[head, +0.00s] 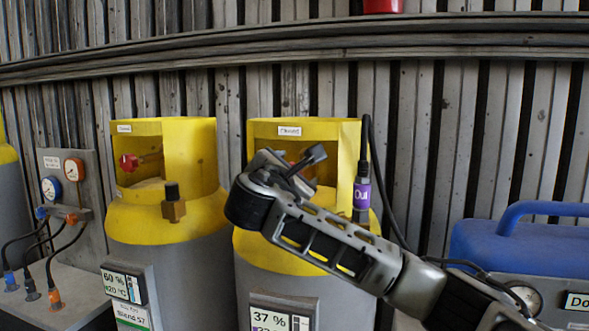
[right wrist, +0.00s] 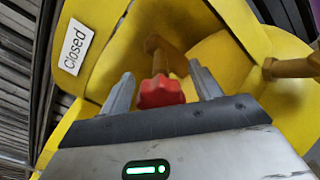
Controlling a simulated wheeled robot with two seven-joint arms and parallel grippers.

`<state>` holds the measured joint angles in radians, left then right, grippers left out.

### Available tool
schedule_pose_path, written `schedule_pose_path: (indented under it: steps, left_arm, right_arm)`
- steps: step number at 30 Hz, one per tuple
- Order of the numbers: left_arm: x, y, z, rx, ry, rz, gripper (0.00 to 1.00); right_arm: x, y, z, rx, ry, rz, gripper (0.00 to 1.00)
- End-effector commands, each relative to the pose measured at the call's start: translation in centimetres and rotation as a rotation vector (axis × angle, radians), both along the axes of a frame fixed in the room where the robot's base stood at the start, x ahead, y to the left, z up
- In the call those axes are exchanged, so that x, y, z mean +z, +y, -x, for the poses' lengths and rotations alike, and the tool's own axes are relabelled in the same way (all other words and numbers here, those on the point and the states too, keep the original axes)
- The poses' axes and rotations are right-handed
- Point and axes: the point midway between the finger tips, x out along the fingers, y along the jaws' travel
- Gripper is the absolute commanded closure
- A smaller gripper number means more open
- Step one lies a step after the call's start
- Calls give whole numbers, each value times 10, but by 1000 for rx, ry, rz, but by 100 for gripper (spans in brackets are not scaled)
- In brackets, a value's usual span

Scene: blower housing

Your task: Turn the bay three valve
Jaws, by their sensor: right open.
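A red valve knob (right wrist: 162,92) on a brass-coloured stem sits inside a yellow cylinder collar (right wrist: 110,20) in the right wrist view. A white label (right wrist: 75,46) there reads "closed". My right gripper (right wrist: 162,84) is open, with one finger on each side of the knob; whether either finger touches it I cannot tell. In the head view my right gripper (head: 300,165) reaches into the collar opening of the right cylinder (head: 350,130) and hides its knob. No bay number is readable. My left gripper is not in view.
Another yellow-topped cylinder (head: 165,215) with a red knob (head: 129,162) stands to the left. A black hose with a purple-tagged connector (head: 362,194) runs beside the right collar. A gauge panel (head: 70,185) is at left, a blue case (head: 515,245) at right.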

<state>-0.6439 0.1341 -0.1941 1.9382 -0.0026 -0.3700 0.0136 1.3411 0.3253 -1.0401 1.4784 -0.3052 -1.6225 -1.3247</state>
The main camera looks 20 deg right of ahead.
Motion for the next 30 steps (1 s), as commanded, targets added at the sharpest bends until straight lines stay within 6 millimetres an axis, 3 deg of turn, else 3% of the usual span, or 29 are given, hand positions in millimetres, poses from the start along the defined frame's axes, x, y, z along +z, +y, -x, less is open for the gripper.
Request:
schedule_pose_path:
  steps: [4, 9, 20, 30]
  left_arm:
    - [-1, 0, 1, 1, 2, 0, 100]
    - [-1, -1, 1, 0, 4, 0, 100]
    - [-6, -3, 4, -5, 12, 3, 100]
    - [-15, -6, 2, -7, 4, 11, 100]
  right_arm:
    - [0, 0, 0, -1, -1, 0, 40]
    - [0, 0, 0, -1, -1, 0, 82]
    - [-2, 0, 1, -1, -24, -36, 81]
    - [-4, 0, 1, -1, -151, -227, 81]
